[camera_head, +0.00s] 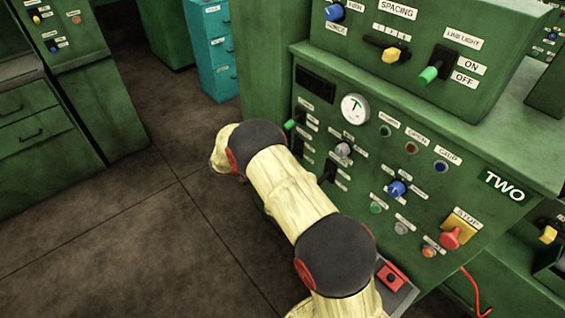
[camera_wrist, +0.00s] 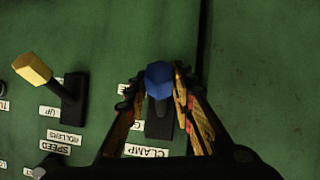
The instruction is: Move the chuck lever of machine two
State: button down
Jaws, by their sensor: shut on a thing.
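In the wrist view my gripper (camera_wrist: 159,92) is shut on a blue-tipped lever (camera_wrist: 159,75). Its two fingers press on either side of the blue tip, and the lever's dark base plate shows below, with a label reading CLAMP at its foot. I cannot read a chuck label in either view. In the head view the green panel of machine two (camera_head: 457,187) carries the sign TWO (camera_head: 504,187). My sleeved arm reaches down across its left side, and my gripper is hidden there behind the arm.
A yellow-tipped lever (camera_wrist: 34,70) labelled ROLLERS stands left of my gripper in the wrist view. A red stop button (camera_head: 456,234), a gauge (camera_head: 355,109) and several knobs stick out from the panel. Open floor (camera_head: 130,240) lies to the left.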

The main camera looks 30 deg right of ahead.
jog(key=shift+f, duration=0.1)
dwell(0.3)
jog(key=c, duration=1.5)
grip_release()
jog(key=v, duration=1.2)
